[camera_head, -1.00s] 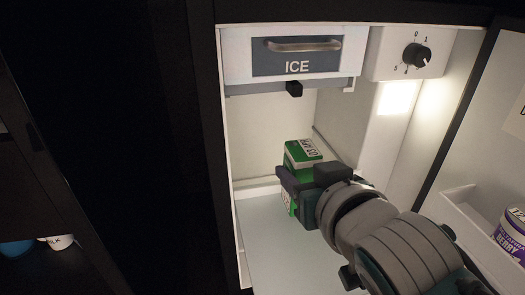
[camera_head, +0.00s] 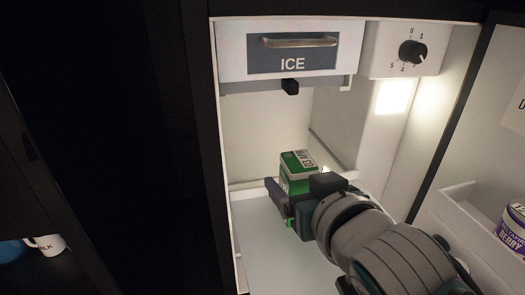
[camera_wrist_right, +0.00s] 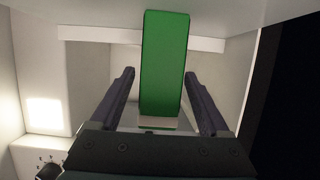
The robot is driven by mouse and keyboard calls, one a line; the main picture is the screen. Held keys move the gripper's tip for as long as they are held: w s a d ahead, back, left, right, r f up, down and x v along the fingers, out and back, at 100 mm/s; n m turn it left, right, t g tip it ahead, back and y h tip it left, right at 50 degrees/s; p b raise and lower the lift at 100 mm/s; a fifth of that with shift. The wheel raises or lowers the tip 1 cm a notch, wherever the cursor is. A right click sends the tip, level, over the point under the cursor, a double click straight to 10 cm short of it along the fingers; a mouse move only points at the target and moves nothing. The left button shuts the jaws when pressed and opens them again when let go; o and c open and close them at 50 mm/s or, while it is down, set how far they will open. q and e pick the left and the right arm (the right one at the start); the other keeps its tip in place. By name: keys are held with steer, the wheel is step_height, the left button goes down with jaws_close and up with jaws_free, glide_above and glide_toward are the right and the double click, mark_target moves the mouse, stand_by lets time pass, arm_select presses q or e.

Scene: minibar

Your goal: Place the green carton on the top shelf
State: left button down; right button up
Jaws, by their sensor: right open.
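The green carton (camera_head: 297,165) stands upright in the fridge on the pale top shelf (camera_head: 262,235), below the ICE compartment. In the right wrist view the carton's green side (camera_wrist_right: 165,62) rises just beyond and between the fingers. My right gripper (camera_head: 289,208) is in front of the carton, open. In the right wrist view its two fingers (camera_wrist_right: 163,85) are spread, with a gap on each side of the carton. The lower part of the carton is hidden by the gripper in the head view. My left gripper is not in view.
The ICE compartment (camera_head: 291,52) with its handle hangs above the shelf. A control dial (camera_head: 412,53) is at the upper right. The open fridge door at right holds a purple-and-white berry tub (camera_head: 512,232). A white mug (camera_head: 47,244) stands at lower left.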

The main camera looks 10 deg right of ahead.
steer(key=shift+s+r+p, duration=0.3)
steer(key=s+d+r+g+p, duration=0.1)
steer(key=s+g+p, duration=0.1)
steer(key=s, duration=0.6)
steer(key=s+d+r+n+g+p, duration=0.1)
steer(key=s+d+r+g+p, duration=0.1)
steer(key=s+g, duration=0.3)
steer(key=s+d+r+g+p, duration=0.1)
steer(key=s+d+g+p, duration=0.1)
steer(key=s, duration=1.1)
steer(key=shift+r+n+g, duration=0.3)
steer(key=shift+r+g, duration=0.1)
steer(key=shift+g, duration=0.3)
steer(key=shift+d, duration=0.1)
